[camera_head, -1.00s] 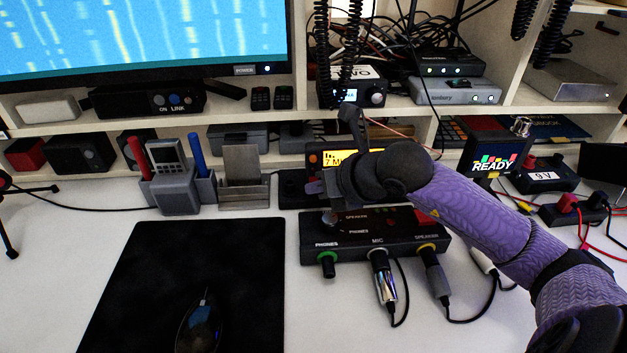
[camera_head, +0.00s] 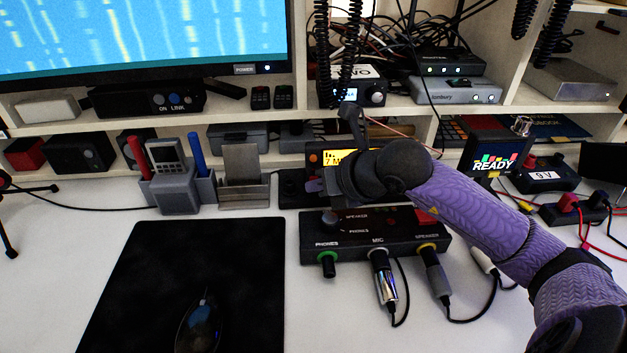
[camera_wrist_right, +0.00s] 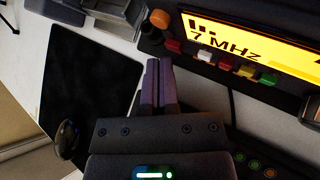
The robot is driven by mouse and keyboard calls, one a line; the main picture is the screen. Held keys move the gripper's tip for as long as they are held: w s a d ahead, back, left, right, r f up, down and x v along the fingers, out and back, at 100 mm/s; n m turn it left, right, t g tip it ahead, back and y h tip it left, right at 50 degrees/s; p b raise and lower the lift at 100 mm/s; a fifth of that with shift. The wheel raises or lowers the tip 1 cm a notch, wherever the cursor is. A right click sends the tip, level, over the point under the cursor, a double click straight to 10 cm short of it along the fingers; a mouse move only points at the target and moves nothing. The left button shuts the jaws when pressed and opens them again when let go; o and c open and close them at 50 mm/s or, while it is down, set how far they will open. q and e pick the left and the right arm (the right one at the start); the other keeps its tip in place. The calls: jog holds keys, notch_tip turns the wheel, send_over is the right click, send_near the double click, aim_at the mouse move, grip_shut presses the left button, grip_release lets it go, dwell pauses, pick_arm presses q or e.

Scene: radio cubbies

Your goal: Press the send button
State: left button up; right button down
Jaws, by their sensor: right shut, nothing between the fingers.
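The radio with the yellow 7 MHz screen (camera_head: 350,157) stands behind the speaker box, partly hidden by my right arm. In the right wrist view, a row of small buttons, red (camera_wrist_right: 173,46), white (camera_wrist_right: 204,55), red, yellow (camera_wrist_right: 245,71) and green (camera_wrist_right: 267,79), runs below the screen (camera_wrist_right: 250,45). An orange round control (camera_wrist_right: 160,18) is at the row's left end. I cannot read which one is the send button. My right gripper (camera_head: 314,187) is shut and empty, its fingertips (camera_wrist_right: 158,63) just short of the left part of the row, apparently apart from it. My left gripper is not in view.
A black box (camera_head: 375,248) with plugged-in phones, mic and speaker leads sits under my right arm. A pen and calculator holder (camera_head: 178,195) and a metal stand (camera_head: 243,195) stand left of the radio. The black mat (camera_head: 190,270) holds a mouse (camera_head: 199,325).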

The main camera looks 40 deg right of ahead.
aim_at(323, 218)
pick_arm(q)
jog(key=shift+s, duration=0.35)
pick_arm(e)
jog(key=shift+w+d, duration=0.1)
jog(key=shift+w, duration=0.1)
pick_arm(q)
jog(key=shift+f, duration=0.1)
pick_arm(e)
jog(key=shift+w+f, duration=0.1)
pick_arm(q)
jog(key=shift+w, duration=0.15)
pick_arm(e)
jog(key=shift+s+a+r+p, duration=0.2)
jog(key=shift+s+a+p, duration=0.1)
jog(key=shift+s, duration=0.15)
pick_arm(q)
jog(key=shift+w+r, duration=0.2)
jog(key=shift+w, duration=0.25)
